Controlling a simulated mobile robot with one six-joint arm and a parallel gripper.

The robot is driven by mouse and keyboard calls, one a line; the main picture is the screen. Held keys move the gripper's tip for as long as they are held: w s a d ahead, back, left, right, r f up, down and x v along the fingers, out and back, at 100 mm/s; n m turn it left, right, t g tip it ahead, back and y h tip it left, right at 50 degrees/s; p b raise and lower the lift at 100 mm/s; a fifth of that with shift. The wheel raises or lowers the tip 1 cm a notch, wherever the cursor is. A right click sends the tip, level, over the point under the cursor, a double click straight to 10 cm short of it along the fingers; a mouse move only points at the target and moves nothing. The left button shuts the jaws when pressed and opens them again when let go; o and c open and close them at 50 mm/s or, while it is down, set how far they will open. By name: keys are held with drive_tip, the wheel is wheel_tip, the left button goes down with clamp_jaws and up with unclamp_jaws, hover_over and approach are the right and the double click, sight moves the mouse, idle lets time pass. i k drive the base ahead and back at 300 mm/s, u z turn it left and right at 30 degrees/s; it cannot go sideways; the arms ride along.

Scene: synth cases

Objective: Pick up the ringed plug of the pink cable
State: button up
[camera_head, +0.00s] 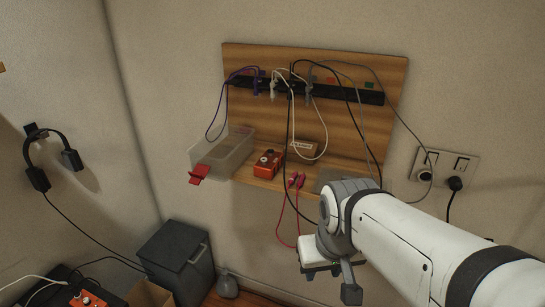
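A pinkish-red cable (281,222) hangs in a loop below the front edge of a wooden shelf. Two plugs of the same colour, a left one (291,182) and a right one (300,181), lie side by side at the shelf edge. They are too small to tell which one carries a ring. My gripper (328,266) is below and to the right of the plugs, apart from them, near the lower end of the loop. Its fingers are seen at a poor angle, and I cannot tell how they stand. No cable or plug shows in it.
The shelf's back board (330,105) carries a black power strip (370,97) with purple, white, black and grey cables. A clear bin (222,152), an orange box (267,164) and a brown box (304,150) stand on the shelf. A wall socket (445,165) is at right.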

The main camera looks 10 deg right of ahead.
sight(291, 179)
drive_tip(key=z, duration=0.05)
drive_tip(key=k, duration=1)
drive_tip(key=u, duration=1.6)
drive_tip(key=i, duration=1.2)
drive_tip(key=z, duration=1.95)
drive_tip(key=i, duration=1)
drive_tip(key=z, duration=0.05)
